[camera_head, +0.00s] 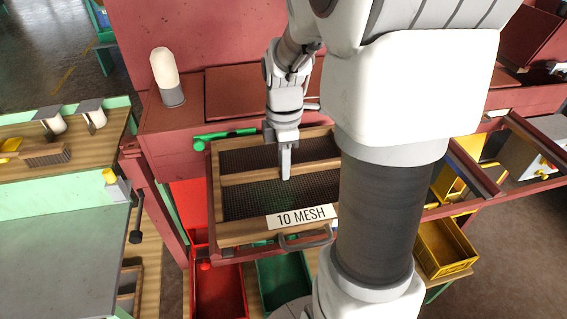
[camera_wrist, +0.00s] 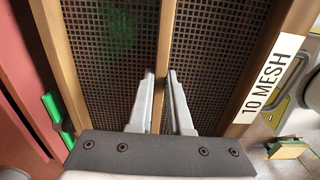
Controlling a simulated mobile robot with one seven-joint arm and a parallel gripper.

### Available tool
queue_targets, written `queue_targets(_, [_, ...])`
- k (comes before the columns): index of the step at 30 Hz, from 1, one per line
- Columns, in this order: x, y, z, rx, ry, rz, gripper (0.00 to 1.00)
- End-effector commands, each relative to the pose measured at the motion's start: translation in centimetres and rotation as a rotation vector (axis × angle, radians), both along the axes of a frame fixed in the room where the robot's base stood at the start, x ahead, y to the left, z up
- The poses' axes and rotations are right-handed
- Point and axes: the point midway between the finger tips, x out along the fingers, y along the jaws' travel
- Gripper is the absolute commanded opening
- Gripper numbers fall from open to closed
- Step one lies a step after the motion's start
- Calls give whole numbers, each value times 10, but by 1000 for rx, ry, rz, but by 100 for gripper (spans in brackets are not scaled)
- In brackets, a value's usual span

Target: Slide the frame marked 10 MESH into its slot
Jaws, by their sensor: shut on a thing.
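The frame marked 10 MESH (camera_head: 240,235) is a wooden frame with dark mesh, a middle bar and a white label on its near side. It also shows in the wrist view (camera_wrist: 245,75). My gripper (camera_head: 286,176) is shut on the frame's wooden middle bar, with one finger on each side in the wrist view (camera_wrist: 160,75). The frame lies about level against the red machine body (camera_head: 225,95), above the bins. A curved handle (camera_head: 305,240) is on its near edge. My arm hides its right side, and I cannot tell how far it sits in a slot.
A green bar (camera_head: 225,138) lies behind the frame. A red bin (camera_head: 218,292) and a green bin (camera_head: 283,282) stand below, and a yellow bin (camera_head: 443,248) stands at the right. A workbench (camera_head: 55,240) is at the left. Red rails (camera_head: 475,170) run at the right.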

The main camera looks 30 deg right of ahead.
Motion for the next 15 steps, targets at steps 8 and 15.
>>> queue_targets(8, [0, 0, -11, 0, 0, 0, 0])
queue_targets(15, [0, 0, -27, 0, 0, 0, 0])
